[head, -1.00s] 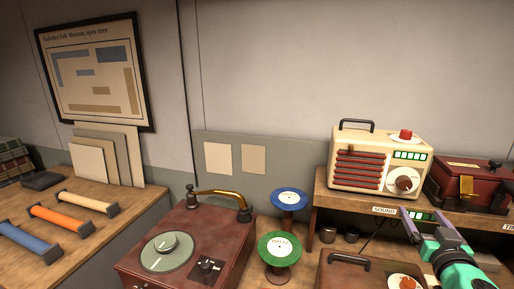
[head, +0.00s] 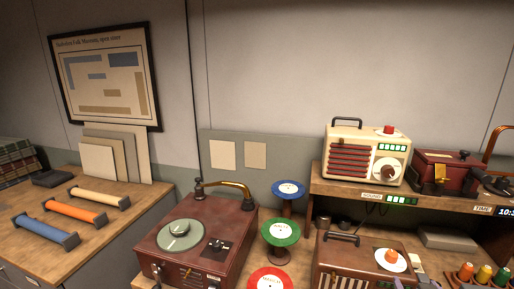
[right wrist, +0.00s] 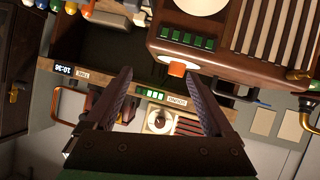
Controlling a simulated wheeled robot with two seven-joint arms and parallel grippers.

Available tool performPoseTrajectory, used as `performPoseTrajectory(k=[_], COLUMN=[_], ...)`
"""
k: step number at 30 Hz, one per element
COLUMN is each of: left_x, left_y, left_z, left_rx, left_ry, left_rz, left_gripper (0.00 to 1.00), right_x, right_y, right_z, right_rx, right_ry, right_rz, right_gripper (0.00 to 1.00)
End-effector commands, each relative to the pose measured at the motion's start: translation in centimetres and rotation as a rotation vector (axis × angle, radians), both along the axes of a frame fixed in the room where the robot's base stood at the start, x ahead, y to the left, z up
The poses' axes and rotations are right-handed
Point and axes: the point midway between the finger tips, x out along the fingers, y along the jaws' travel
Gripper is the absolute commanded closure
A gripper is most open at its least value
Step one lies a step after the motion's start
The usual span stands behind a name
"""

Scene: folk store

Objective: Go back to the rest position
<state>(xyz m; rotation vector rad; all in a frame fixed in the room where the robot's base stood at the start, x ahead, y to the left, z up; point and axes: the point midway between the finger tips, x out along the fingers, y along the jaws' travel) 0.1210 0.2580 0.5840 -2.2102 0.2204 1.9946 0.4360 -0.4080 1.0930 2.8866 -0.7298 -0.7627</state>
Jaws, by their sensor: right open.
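My right gripper (head: 410,283) shows only as small purple fingertips at the bottom edge of the head view, in front of the brown radio. In the right wrist view my right gripper (right wrist: 160,80) is open, its two dark fingers wide apart with nothing held between them. That view appears upside down, with the cream radio (right wrist: 160,121) beyond the fingers. My left gripper is in neither view.
A record player (head: 200,240) stands on the counter beside blue (head: 288,188), green (head: 281,231) and red (head: 270,281) discs. The cream radio (head: 345,155) and a dark red box (head: 440,165) sit on a shelf. A brown radio (head: 340,260) stands below. Coloured spools (head: 484,273) are at right.

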Motion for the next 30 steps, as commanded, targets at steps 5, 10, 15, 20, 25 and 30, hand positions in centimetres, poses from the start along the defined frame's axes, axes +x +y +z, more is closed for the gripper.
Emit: performPoseTrajectory(k=[5, 10, 15, 20, 25, 30], left_x=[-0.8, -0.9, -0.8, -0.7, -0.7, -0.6], left_y=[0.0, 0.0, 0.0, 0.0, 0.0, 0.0], left_z=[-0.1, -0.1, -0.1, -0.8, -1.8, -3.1], left_rx=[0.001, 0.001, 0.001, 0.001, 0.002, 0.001], left_ry=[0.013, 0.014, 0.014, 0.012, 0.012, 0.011], left_rz=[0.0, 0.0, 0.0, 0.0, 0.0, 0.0], left_gripper=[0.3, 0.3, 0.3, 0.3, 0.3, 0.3], right_x=[-4.1, -8.1, -11.7, -12.5, -12.1, -13.5], right_y=[3.9, 9.5, 15.6, 18.1, 18.2, 18.1], right_z=[-6.3, -10.7, -12.9, -17.4, -25.0, -34.5], right_rx=[0.071, 0.152, 0.234, 0.262, 0.265, 0.27], right_ry=[0.269, 0.517, 0.704, 0.788, 0.815, 0.854], right_rz=[0.047, 0.191, 0.399, 0.503, 0.502, 0.502], right_gripper=[0.12, 0.12, 0.12, 0.12, 0.12, 0.12])
